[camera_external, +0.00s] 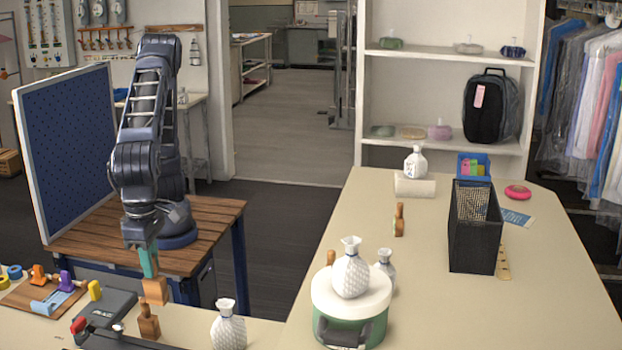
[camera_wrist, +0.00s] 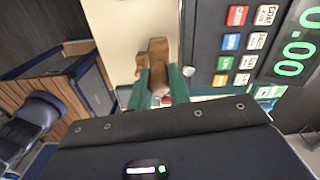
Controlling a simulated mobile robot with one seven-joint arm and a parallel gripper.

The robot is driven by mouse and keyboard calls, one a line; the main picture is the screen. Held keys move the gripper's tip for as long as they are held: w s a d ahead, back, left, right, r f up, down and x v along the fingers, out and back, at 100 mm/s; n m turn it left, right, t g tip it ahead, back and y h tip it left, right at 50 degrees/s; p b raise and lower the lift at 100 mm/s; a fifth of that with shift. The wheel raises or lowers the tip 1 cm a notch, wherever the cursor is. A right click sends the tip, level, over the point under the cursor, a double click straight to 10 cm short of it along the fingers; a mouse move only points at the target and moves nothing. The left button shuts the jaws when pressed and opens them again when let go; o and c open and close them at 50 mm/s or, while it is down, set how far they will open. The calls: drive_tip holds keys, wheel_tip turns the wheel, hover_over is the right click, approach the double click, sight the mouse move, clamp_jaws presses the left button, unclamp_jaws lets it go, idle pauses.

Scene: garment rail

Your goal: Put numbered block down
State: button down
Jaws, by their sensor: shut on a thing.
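My gripper (camera_external: 150,268), with teal fingers, points down over the near left counter. It is shut on a tan wooden block (camera_external: 155,291), held at the fingertips. In the wrist view my gripper (camera_wrist: 159,78) has the brown wooden block (camera_wrist: 158,50) between its fingers. No number can be read on it in either view. Another wooden piece with a knob top (camera_external: 148,323) stands on the counter just below the held block; a small brown piece (camera_wrist: 141,64) shows beside the held block in the wrist view. I cannot tell the exact gap below the held block.
A dark keypad device (camera_external: 105,312) lies left of the block; its keys (camera_wrist: 237,16) and green display (camera_wrist: 298,45) show in the wrist view. A white patterned bottle (camera_external: 228,327) stands to the right. A green-and-white round container (camera_external: 350,305) is further right. Counter between is clear.

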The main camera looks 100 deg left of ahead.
sight(154, 279)
wheel_tip(154, 279, down, 16)
idle(0.6)
drive_tip(key=c, duration=1.3)
unclamp_jaws()
drive_tip(key=shift+f, duration=0.15)
wheel_tip(154, 279, up, 12)
drive_tip(key=shift+r, duration=0.2)
